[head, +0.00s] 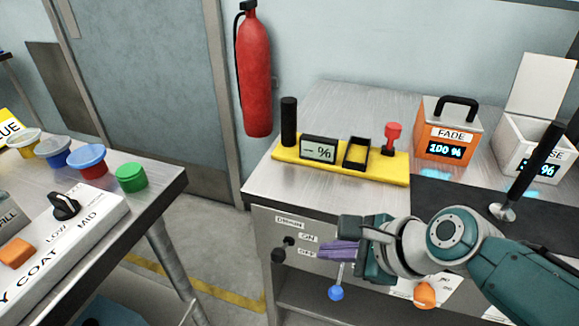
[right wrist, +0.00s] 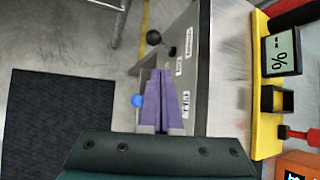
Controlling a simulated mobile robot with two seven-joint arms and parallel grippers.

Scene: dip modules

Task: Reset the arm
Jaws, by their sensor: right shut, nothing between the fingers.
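My right gripper (head: 341,251) comes in from the right in the head view, with purple fingers pointing left in front of the metal bench's front panel. In the right wrist view its purple fingers (right wrist: 160,88) are closed together with nothing between them. A black ball-ended lever (right wrist: 154,38) is ahead of the fingertips, by the labels on the panel; it also shows in the head view (head: 289,242). A blue knob (head: 336,293) hangs below the fingers, and an orange knob (head: 425,293) is below my wrist. Whether the fingers touch the panel cannot be told. My left gripper is not in view.
On the metal bench (head: 330,105) stand a yellow tray (head: 290,154) with a percent display (head: 318,149), an orange FADE box (head: 447,133) and a white box (head: 525,145). A second table with coloured pots (head: 132,177) is at left. Floor (head: 225,235) is clear between the tables.

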